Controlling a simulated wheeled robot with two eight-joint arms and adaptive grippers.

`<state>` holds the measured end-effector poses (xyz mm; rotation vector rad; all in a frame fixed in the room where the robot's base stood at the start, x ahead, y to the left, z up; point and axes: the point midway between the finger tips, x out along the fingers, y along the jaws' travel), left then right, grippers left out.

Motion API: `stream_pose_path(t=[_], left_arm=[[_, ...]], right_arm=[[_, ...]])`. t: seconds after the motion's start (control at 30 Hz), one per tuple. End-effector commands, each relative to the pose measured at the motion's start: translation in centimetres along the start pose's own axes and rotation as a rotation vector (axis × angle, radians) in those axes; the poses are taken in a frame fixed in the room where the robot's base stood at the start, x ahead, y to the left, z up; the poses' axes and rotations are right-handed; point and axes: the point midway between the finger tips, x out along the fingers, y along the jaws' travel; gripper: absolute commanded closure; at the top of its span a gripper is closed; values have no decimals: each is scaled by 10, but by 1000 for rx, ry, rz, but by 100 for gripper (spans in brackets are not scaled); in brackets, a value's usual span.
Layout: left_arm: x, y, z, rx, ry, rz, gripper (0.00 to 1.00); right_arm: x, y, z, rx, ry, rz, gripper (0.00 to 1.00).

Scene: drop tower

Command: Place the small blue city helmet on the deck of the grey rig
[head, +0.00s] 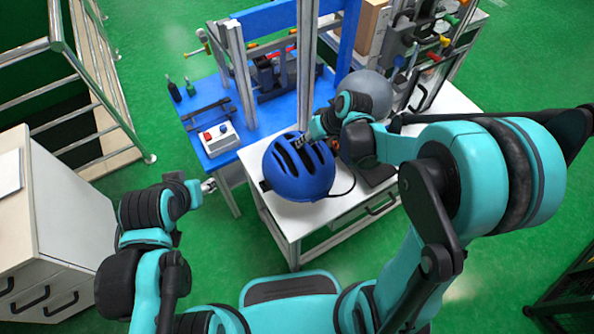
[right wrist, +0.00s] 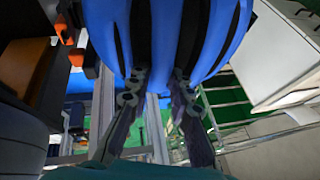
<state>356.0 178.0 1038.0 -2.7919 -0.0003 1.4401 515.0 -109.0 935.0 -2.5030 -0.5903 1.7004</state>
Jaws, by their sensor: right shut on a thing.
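The blue helmet (head: 298,178) with dark vent slots is at the left end of the white table. My right gripper (head: 318,132) is shut on its upper rim; in the right wrist view both fingers (right wrist: 157,85) meet the ribbed blue shell (right wrist: 170,35). I cannot tell whether the helmet touches the table. Grey uprights (head: 240,75) of a rig with blue beams (head: 268,20) rise behind it from a blue deck (head: 200,97). My left gripper (head: 207,186) is left of the helmet, apart from it; its finger opening is unclear.
The white table (head: 330,212) has a grey rounded form (head: 366,92) behind my right gripper. A control box (head: 217,139) with red and blue buttons and two dark bottles (head: 180,90) stand on the blue deck. A tool rack (head: 425,50) is at the back right.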

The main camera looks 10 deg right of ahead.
Motion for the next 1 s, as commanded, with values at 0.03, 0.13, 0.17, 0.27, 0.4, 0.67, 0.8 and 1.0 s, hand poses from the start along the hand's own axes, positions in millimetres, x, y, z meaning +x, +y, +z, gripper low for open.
stream_pose_path(t=[0.03,0.13,0.17,0.27,0.4,0.67,0.8,1.0], left_arm=[[1,0,1,0,0,0,53],[6,0,5,0,0,0,53],[9,0,7,0,0,0,53],[17,0,12,0,0,0,53],[22,0,16,0,0,0,53],[32,0,23,0,0,0,53],[36,0,26,0,0,0,53],[35,0,25,0,0,0,53]], right_arm=[[1,-2,-1,-4,0,0,100],[14,0,3,-8,-1,0,100],[19,2,6,-8,-1,0,100],[38,8,14,-7,0,0,100],[54,12,21,-7,0,0,100],[78,20,32,-7,0,0,100],[90,23,37,-7,0,0,100],[88,22,37,-7,0,-1,100]])
